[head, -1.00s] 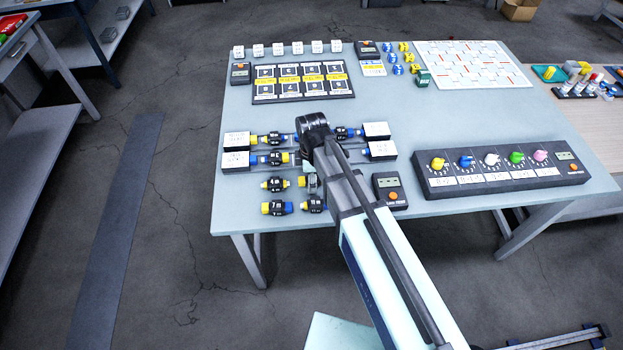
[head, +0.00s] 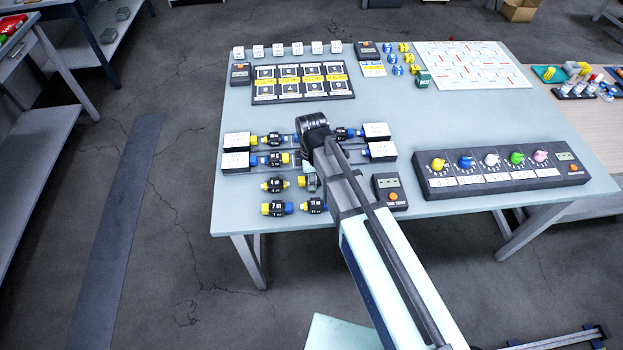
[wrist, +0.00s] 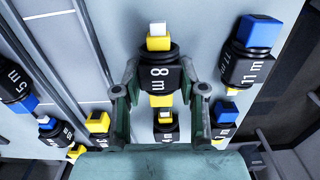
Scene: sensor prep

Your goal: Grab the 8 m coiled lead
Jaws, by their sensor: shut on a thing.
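The 8 m coiled lead (wrist: 160,76) is a black coil with a white "8 m" label and yellow ends, one tipped white. In the wrist view it sits between the two fingers of my gripper (wrist: 160,95), which are shut on its sides. In the head view my gripper (head: 310,165) is over the lower left of the table, and my arm hides most of the lead. I cannot tell whether the lead is clear of the tabletop.
The 11 m lead (wrist: 248,65) is close on the right in the wrist view. The 5 m lead (wrist: 14,88) is at the left edge. In the head view the 4 m lead (head: 275,185) and 7 m lead (head: 277,208) lie left of my gripper.

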